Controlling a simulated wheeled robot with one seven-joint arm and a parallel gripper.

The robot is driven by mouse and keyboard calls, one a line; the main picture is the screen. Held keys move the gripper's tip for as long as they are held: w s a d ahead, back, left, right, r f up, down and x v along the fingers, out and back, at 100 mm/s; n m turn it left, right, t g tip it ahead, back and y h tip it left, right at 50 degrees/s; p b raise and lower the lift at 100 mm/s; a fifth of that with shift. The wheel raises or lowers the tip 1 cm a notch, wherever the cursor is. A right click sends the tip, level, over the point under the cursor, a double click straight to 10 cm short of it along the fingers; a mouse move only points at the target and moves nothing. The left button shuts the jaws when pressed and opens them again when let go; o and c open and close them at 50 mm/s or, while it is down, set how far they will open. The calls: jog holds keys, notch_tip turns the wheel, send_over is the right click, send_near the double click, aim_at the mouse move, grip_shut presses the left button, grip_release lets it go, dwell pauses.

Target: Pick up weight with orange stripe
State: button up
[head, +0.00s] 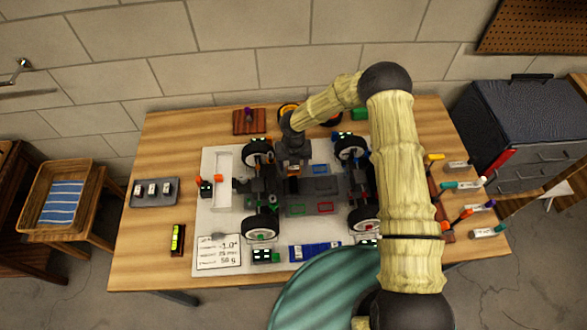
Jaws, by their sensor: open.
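My gripper (293,166) is open, pointing down over the middle of the car chassis (315,187). A small orange patch (294,175) shows just below its fingers. I cannot tell whether this is the stripe of the weight, as the gripper and arm cover much of that spot. Blue (320,169), green (296,209) and red (326,208) outlined rectangles lie on the chassis beside it. A grey tray (154,201) at the left of the table holds several small dark and white blocks; no orange stripe is clear on them.
The car's wheels (264,227) stand up around the chassis. A white board (207,248) with a printed card lies under it. A level (178,240) lies at the left. Several coloured-handled tools (463,184) lie at the right.

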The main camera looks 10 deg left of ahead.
jog(key=c, duration=1.1)
jog(key=shift+c, duration=0.2)
jog(key=shift+r, duration=0.1)
notch_tip(320, 180, up, 10)
jog(key=b, duration=0.2)
